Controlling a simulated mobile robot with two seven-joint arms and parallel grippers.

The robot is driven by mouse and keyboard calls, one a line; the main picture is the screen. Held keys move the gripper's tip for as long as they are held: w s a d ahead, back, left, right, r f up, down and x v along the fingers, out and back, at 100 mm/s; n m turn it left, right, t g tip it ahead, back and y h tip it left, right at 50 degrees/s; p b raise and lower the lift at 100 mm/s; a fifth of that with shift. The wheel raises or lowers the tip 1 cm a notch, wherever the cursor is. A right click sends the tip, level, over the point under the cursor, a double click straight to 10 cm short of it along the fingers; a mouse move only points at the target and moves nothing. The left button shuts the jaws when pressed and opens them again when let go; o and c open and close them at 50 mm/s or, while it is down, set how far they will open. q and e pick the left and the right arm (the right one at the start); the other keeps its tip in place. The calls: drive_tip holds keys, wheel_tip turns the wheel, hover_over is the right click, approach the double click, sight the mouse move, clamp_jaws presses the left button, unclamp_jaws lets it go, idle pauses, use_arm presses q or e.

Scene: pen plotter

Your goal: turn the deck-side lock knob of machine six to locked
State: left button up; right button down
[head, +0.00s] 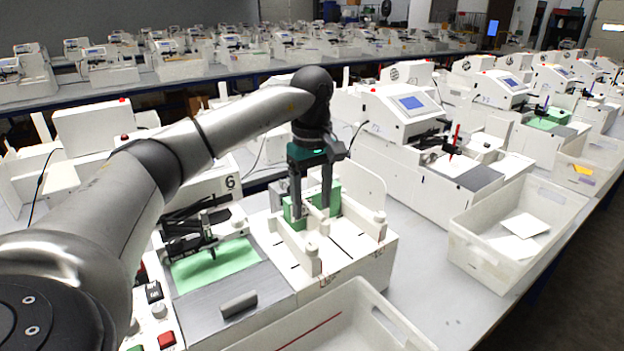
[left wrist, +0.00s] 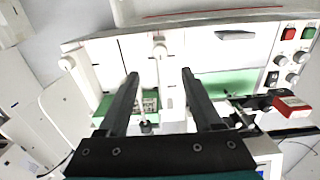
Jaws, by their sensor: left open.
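Machine six, marked "6" (head: 230,183), stands in front of me with a white deck to the right of its green sheet (head: 212,264). The right gripper is out of view.
A control panel with a red button (head: 166,340) and small knobs lies at front left. An empty-looking white bin (head: 375,315) sits in front of the deck. Another bin (head: 500,240) holds white sheets at right. A neighbouring machine (head: 400,120) stands behind.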

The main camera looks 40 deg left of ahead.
use_arm(q)
wheel_tip(320, 180, up, 5)
drive_tip(key=shift+f, duration=0.1)
idle(0.7)
